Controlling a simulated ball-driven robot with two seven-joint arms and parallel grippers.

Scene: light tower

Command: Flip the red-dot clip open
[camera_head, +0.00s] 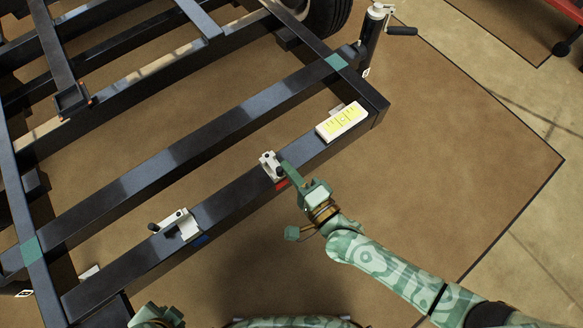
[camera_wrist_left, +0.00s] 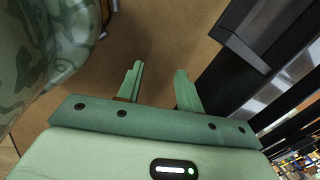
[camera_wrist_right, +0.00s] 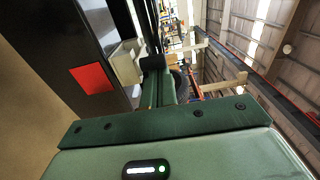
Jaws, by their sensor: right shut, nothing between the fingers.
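The red-dot clip (camera_head: 268,164) is a small whitish metal clip with dark parts on the black beam, above a red mark (camera_head: 282,184). In the right wrist view the pale clip (camera_wrist_right: 125,62) is at the upper left, next to the red patch (camera_wrist_right: 92,78). My right gripper (camera_head: 286,167) is shut and empty, its fingertips beside the clip. In the right wrist view its fingertips (camera_wrist_right: 155,72) are just by a black knob of the clip; contact is hard to tell. My left gripper (camera_wrist_left: 157,80) is open and empty, away from the clip.
A second clip (camera_head: 184,224) with a blue mark (camera_head: 201,239) sits further left on the same beam (camera_head: 225,192). A white box with yellow markings (camera_head: 342,122) is mounted to the right. A crank jack (camera_head: 372,35) stands at the far corner. Brown floor to the right is clear.

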